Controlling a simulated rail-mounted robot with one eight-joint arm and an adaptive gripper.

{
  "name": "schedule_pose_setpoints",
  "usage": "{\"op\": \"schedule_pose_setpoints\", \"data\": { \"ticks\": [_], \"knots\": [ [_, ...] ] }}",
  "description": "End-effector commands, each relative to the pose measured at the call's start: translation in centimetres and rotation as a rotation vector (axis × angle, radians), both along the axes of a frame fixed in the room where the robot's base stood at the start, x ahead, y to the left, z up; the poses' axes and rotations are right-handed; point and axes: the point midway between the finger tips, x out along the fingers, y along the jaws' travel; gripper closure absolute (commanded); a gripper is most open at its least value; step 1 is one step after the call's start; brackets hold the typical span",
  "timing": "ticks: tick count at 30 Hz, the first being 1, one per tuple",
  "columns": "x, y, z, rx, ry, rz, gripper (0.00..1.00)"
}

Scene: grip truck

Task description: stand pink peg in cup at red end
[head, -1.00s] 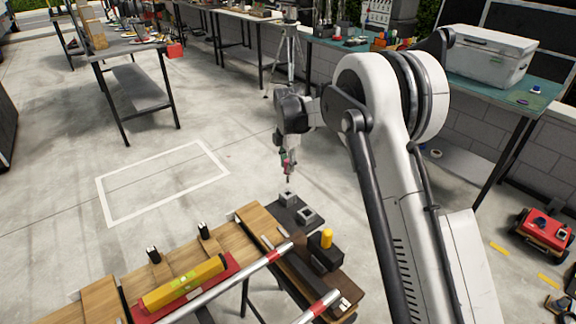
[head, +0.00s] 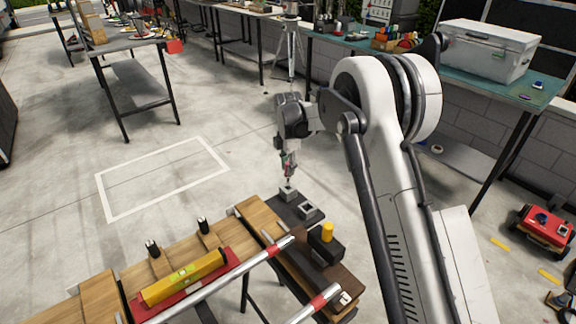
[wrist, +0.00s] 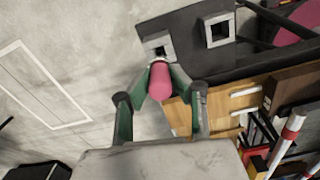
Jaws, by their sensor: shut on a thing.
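The pink peg (wrist: 160,80) is between the green-sided fingers of my gripper (wrist: 160,88), which is shut on it, in the wrist view. In the head view my gripper (head: 289,174) points down just above the farther grey square cup (head: 288,193). In the wrist view the peg's far end overlaps the near edge of that cup (wrist: 148,28); I cannot tell whether it has entered the opening. The second grey cup (head: 307,209) stands nearer the bench and looks empty in the wrist view (wrist: 217,30). I see no clear red mark beside either cup.
Both cups stand on a dark plate (head: 283,212) at the bench's far end. Nearby are a black block with a yellow cylinder (head: 327,232), silver pipes with red bands (head: 220,283) and a yellow level (head: 183,277). Open floor lies left of the cups.

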Motion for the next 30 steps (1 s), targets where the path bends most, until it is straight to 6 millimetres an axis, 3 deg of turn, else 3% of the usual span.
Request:
{"op": "schedule_pose_setpoints", "data": {
  "ticks": [30],
  "knots": [
    [0.0, 0.0, -4.5, 0.000, 0.000, 0.000, 1.00]
  ]
}}
